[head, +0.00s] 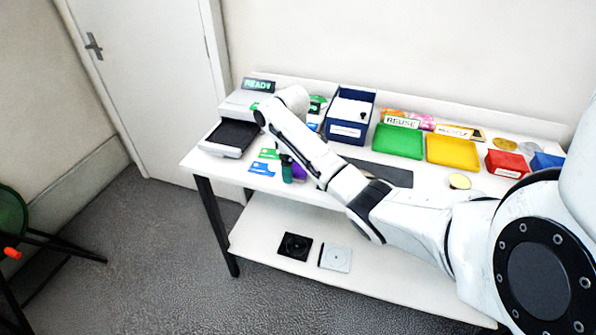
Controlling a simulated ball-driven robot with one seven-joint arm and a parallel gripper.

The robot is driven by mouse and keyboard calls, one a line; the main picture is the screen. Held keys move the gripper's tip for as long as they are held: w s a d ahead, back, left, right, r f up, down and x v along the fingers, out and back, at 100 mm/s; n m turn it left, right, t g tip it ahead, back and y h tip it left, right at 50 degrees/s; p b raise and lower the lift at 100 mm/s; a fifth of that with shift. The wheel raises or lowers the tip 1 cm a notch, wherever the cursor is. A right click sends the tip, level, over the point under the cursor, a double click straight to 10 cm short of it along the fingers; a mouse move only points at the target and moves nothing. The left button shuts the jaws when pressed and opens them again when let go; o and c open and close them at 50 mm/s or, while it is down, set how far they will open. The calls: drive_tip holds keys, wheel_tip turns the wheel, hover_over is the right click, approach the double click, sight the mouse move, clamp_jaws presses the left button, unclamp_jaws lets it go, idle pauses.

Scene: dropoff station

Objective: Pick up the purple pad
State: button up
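A small purple patch, likely the purple pad (299,171), shows at the front of the white table, left of its middle. It is partly hidden behind my gripper and forearm. My gripper (287,172) points down at the table's front edge, just left of the purple patch. A dark teal piece shows at the fingertips. It is too small to tell whether the fingers are open or shut, or whether they touch the pad.
Green and blue cards (262,168) lie left of my gripper. A device with a black tray (231,134) and READY display stands at the left end. A blue bin (349,112), green tray (398,141), yellow tray (452,151) and red bin (507,163) line the back. A dark mat (385,172) lies behind my arm.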

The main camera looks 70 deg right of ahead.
sight(298, 172)
drive_tip(key=shift+f, duration=0.1)
drive_tip(key=c, duration=1.1)
drive_tip(key=shift+c, duration=0.2)
drive_tip(key=shift+r, duration=0.65)
drive_tip(key=r, duration=0.2)
drive_tip(key=s+r+p, duration=0.1)
drive_tip(key=s+a+r+p, duration=0.1)
drive_tip(key=r, duration=0.1)
drive_tip(key=shift+s+a+r, duration=0.1)
drive_tip(key=shift+r, duration=0.2)
drive_tip(key=s+a+r+p, duration=0.5)
drive_tip(key=s+r+p, duration=0.1)
drive_tip(key=s, duration=0.4)
drive_tip(key=shift+a+p, duration=0.4)
drive_tip(key=shift+p, duration=0.2)
drive_tip(key=shift+r, duration=0.1)
